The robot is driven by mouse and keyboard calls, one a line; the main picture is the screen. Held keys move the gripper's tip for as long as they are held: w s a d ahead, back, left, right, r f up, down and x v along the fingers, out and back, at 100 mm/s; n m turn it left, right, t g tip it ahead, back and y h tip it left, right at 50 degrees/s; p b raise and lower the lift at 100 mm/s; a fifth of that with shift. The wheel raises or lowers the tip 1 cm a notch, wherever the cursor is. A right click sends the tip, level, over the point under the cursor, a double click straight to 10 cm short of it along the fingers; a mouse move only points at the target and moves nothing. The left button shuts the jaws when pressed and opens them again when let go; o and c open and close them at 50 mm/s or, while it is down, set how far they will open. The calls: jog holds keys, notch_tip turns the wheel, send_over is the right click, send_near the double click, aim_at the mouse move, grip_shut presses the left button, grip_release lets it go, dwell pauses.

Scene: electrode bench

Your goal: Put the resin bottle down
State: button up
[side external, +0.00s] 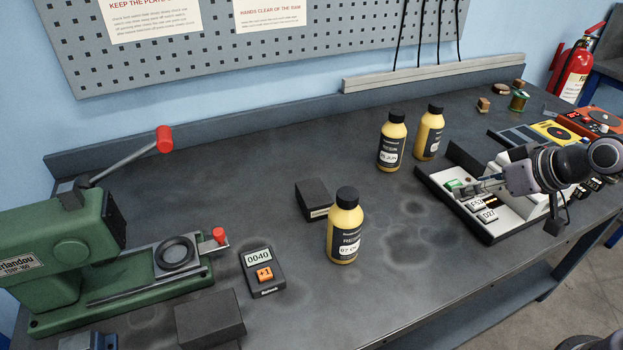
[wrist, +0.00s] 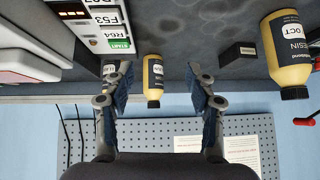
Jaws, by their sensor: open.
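Three yellow bottles with black caps and dark labels stand upright on the bench. The front bottle (side external: 345,228) stands alone near the middle; its label reads RESIN in the wrist view (wrist: 286,52). The other two, a left one (side external: 391,142) and a right one (side external: 429,132), stand close together farther back. My gripper (side external: 462,189) is open and empty, over the white-and-black device at the right, apart from all bottles. In the wrist view the back left bottle (wrist: 153,82) appears between my spread fingers (wrist: 160,76), farther off; the other back bottle (wrist: 109,68) is partly hidden by a finger.
The device (side external: 482,218) has label plates and a green start key. A black block (side external: 313,199) lies beside the front bottle. A green press (side external: 75,250) and a small display unit (side external: 262,270) stand left. Bare bench lies between the front bottle and device.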

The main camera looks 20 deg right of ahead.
jog(key=shift+g+h, duration=0.4)
jog(key=shift+g, duration=0.3)
jog(key=s, duration=0.2)
jog(key=s+f, duration=0.1)
jog(key=s, duration=0.1)
jog(key=shift+s+d+f, duration=0.1)
jog(key=shift+f, duration=0.05)
jog(key=shift+o, duration=0.4)
jog(key=o, duration=0.5)
